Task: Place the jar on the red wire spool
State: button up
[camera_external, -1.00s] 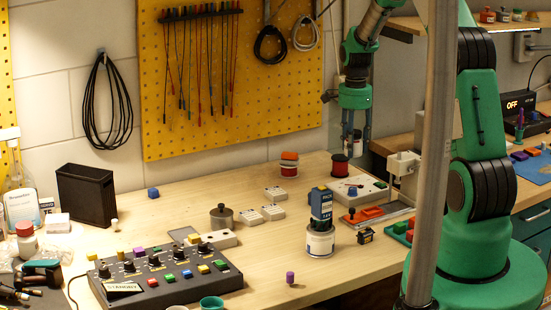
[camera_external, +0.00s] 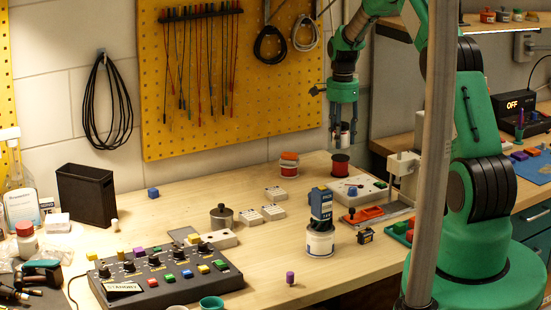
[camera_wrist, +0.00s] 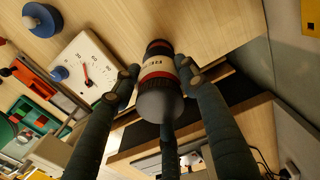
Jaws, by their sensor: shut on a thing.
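My gripper (camera_external: 343,122) points down near the pegboard's lower right corner, its fingers around a small jar (camera_external: 345,140). In the wrist view, the jar (camera_wrist: 158,68) has a white label with red bands and a dark end, and sits between the fingers of my gripper (camera_wrist: 160,92). The red wire spool (camera_external: 340,168) stands upright on the bench below the jar in the external picture, with a visible gap between them.
A white meter box (camera_external: 365,190) with a blue knob lies close on the right. A blue block tops a white can (camera_external: 320,241) nearer the front. Small white boxes (camera_external: 275,194) lie to the left.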

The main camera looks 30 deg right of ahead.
aim_at(342, 123)
jog(key=shift+f, duration=1.75)
jog(key=shift+f, duration=0.1)
jog(key=o, duration=1.3)
jog(key=shift+c, duration=0.2)
notch_tip(342, 123, up, 12)
jog(key=shift+r, duration=0.1)
